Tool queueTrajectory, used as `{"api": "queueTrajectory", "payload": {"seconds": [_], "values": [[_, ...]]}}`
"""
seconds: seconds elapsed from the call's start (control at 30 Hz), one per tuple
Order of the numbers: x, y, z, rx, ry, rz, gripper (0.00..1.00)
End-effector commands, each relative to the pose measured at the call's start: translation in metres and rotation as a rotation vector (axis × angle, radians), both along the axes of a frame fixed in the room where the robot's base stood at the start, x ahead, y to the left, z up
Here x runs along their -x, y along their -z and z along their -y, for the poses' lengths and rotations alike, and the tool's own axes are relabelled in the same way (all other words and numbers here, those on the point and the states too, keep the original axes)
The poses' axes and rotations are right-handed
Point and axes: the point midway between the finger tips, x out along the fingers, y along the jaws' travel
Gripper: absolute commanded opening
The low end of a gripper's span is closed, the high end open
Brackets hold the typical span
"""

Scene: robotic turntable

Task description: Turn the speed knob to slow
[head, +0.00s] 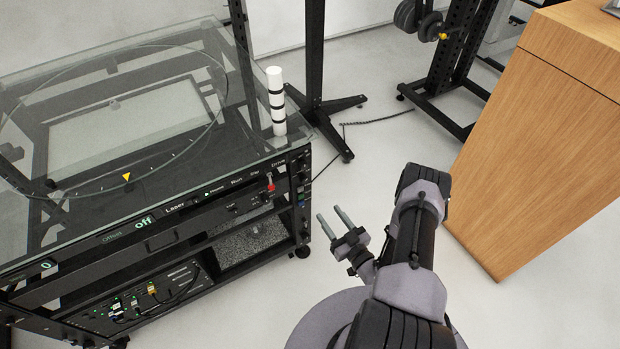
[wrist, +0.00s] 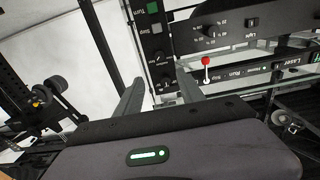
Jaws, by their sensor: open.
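The turntable's black control panel (head: 156,235) runs along the front edge of the glass-topped cart. A red-tipped lever (head: 270,184) stands near its right end and also shows in the wrist view (wrist: 207,64). In the wrist view a narrow upright panel carries small dark knobs (wrist: 161,57), and more small knobs (wrist: 210,33) sit on the panel above the lever. Their labels are too small to tell which one is the speed knob. My gripper (head: 332,217) is open and empty, right of the cart and apart from it. Its fingers (wrist: 158,76) point toward the panel.
The glass top (head: 215,135) bears a white cylinder with black bands (head: 276,100) at its right corner. A black stand (head: 316,100) is behind the cart. A wooden cabinet (head: 540,140) stands at the right.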

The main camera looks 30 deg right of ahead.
Motion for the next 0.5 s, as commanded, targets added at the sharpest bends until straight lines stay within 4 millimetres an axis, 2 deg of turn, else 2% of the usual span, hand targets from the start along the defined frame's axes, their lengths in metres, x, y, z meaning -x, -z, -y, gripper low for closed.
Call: {"api": "queueTrajectory", "payload": {"seconds": [0.1,0.3,0.5], "values": [[-0.037,0.004,-0.004,0.005,-0.009,0.004,0.46],[-0.096,0.004,-0.004,0.004,-0.004,0.004,0.46],[-0.135,0.003,-0.005,0.001,-0.002,0.000,0.46]]}}
